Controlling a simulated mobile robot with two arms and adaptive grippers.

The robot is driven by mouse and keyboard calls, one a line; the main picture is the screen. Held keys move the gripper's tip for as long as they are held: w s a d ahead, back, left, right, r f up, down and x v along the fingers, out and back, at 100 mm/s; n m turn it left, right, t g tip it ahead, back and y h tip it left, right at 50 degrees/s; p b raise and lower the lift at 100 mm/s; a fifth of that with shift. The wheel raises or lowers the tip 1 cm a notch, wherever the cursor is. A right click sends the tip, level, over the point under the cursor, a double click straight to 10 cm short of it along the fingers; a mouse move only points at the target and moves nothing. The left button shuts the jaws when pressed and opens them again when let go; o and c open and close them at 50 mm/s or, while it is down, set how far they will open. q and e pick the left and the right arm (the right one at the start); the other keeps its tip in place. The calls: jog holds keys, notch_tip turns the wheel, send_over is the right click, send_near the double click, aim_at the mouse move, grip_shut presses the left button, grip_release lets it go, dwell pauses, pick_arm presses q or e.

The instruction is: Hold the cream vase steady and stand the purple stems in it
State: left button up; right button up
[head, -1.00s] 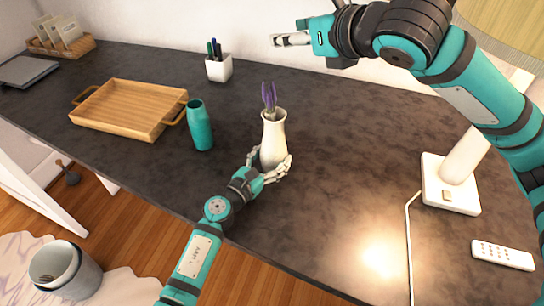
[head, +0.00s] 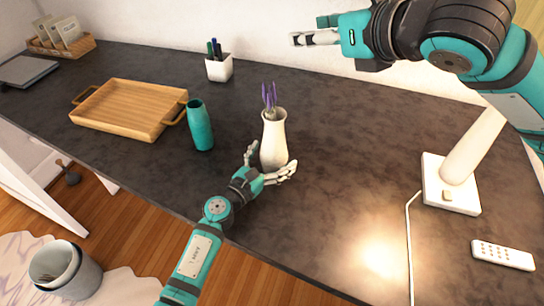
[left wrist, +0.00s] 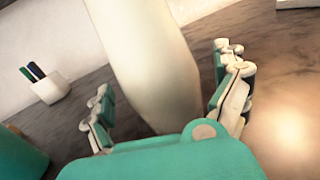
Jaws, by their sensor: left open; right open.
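The cream vase (head: 274,140) stands upright on the dark desktop, right of the teal bottle. The purple stems (head: 269,97) stand in its mouth, their tops showing above the rim. My left gripper (head: 271,162) is open at the vase's lower part, with fingers apart on either side. In the left wrist view the vase (left wrist: 147,65) rises between the spread fingers, with gaps on both sides. My right gripper (head: 293,40) is at the upper right, raised well away from the vase and empty; it is open, though its fingers look close together from this angle.
A teal bottle (head: 200,126) stands left of the vase, near a wooden tray (head: 160,133). A white pen cup (head: 219,68) is behind. At right are a lamp base (head: 450,198), its cord and a remote (head: 502,255). The desktop between vase and lamp is clear.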

pick_arm(q)
jog(key=v, duration=1.2)
dwell(0.5)
